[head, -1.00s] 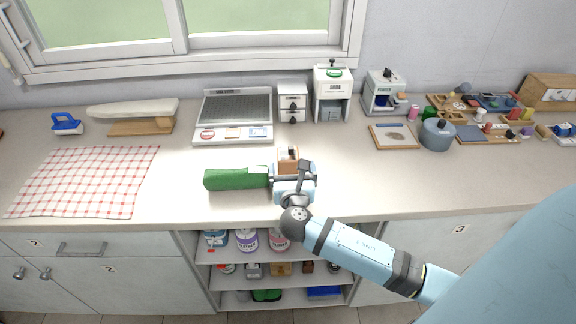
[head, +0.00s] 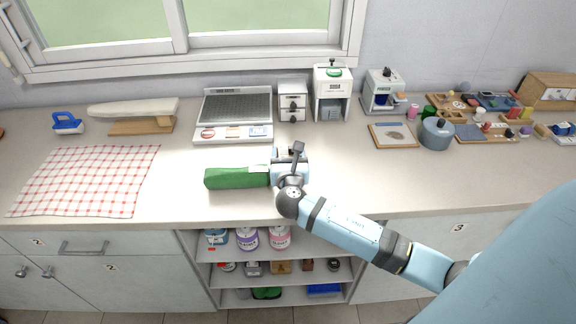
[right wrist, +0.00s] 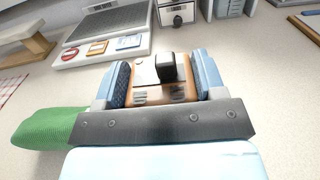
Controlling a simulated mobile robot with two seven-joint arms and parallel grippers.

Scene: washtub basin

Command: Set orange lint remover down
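My right gripper (head: 288,160) is low over the counter, just right of a long green object (head: 236,177). In the right wrist view, its two blue fingers (right wrist: 163,82) are on either side of the orange lint remover (right wrist: 160,92), which has a pale top plate and a black knob. The fingers look closed on its sides. In the head view the gripper and wrist hide most or all of the lint remover. I cannot tell whether its underside touches the counter. My left gripper is not in view.
A checked cloth (head: 85,180) lies at left. The counter right of the gripper is clear up to a framed board (head: 394,136) and grey pot (head: 437,133).

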